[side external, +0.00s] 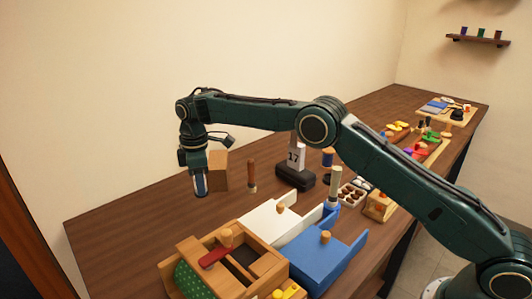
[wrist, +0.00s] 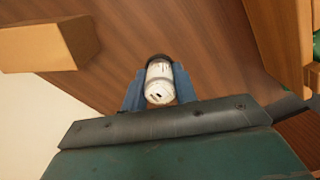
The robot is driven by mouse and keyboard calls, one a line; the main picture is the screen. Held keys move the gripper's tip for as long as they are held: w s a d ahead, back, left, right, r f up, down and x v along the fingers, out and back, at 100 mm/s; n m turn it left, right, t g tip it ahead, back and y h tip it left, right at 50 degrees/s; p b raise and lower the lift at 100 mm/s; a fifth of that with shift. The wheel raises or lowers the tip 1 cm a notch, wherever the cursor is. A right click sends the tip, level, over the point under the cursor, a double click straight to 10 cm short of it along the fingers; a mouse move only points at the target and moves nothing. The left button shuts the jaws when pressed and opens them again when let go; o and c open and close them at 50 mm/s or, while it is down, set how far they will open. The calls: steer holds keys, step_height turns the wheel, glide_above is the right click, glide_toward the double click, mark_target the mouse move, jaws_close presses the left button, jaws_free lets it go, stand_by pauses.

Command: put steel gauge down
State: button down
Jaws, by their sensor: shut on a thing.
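My gripper (side external: 200,186) hangs at the left end of the arm, pointing down over the bare left part of the wooden table. In the wrist view its blue fingers (wrist: 159,88) are shut on a short pale metal cylinder with a dark far end, which looks like the steel gauge (wrist: 159,80). The gauge sits between the two fingers. In the side view the gauge is mostly hidden by the fingers, and I cannot tell its height above the table.
A tan wooden block (side external: 219,170) stands close by the gripper; it shows in the wrist view (wrist: 40,46) too. A wood-handled tool (side external: 252,175) stands upright to the right. A wooden box (side external: 205,250) and white and blue trays (side external: 325,262) fill the front. The table's left is clear.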

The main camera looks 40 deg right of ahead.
steer(key=shift+a, duration=0.15)
steer(key=shift+f, duration=0.1)
steer(key=shift+f, duration=3.95)
steer(key=shift+f, duration=0.15)
steer(key=c, duration=1.1)
jaws_free()
step_height(320, 180, up, 12)
steer(key=shift+f, duration=0.1)
steer(key=shift+r, duration=0.25)
